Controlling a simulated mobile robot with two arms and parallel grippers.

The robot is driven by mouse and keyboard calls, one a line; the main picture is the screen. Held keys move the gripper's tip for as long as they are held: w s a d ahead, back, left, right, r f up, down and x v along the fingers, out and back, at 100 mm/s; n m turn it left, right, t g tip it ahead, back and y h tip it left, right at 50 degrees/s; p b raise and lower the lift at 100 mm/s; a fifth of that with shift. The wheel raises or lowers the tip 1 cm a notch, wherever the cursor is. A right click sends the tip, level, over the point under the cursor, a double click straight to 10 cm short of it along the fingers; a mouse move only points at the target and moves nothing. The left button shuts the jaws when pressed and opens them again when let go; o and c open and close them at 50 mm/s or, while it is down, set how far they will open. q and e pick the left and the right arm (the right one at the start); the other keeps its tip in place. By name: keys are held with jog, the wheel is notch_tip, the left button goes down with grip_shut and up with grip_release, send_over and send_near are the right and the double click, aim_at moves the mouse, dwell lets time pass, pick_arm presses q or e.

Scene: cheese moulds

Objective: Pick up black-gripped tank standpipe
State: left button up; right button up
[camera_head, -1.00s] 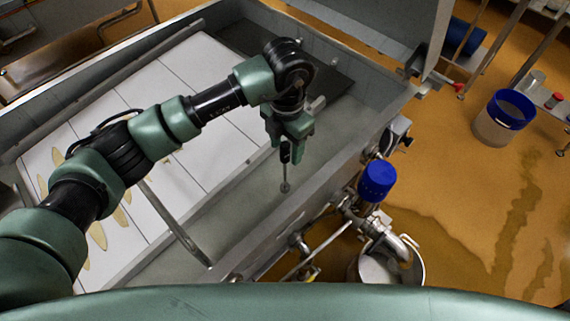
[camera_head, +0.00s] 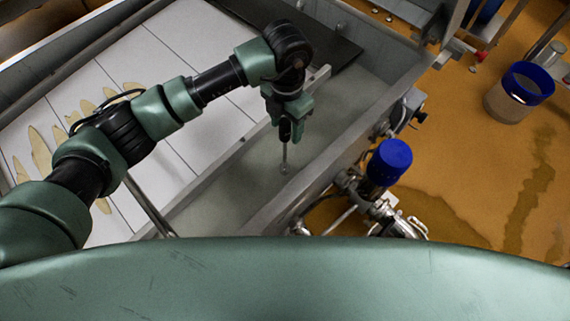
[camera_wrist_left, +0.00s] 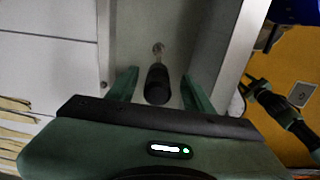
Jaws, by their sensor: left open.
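The standpipe (camera_head: 284,158) stands upright in the steel tank, a thin metal rod with a black grip at its top. In the left wrist view its black grip (camera_wrist_left: 157,84) lies between the two green fingers, with a gap on each side. My left gripper (camera_head: 287,122) is open and points down around the grip, apart from it at the sides. The left fingers also show in the wrist view (camera_wrist_left: 158,90). The pipe's lower end shows at the tank floor.
The tank (camera_head: 335,150) has a steel side wall close right of the standpipe. White panels (camera_head: 160,90) fill the left. A blue-capped valve (camera_head: 389,160) stands outside the wall. A blue-rimmed bucket (camera_head: 520,92) stands on the orange floor.

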aim_at(284, 138)
pick_arm(q)
jog(key=f, duration=0.3)
jog(key=f+p, duration=0.1)
jog(key=f, duration=0.1)
jog(key=shift+s+a+f, duration=0.1)
jog(key=shift+a+f, duration=0.1)
jog(key=shift+a, duration=0.05)
grip_shut()
dwell(1.2)
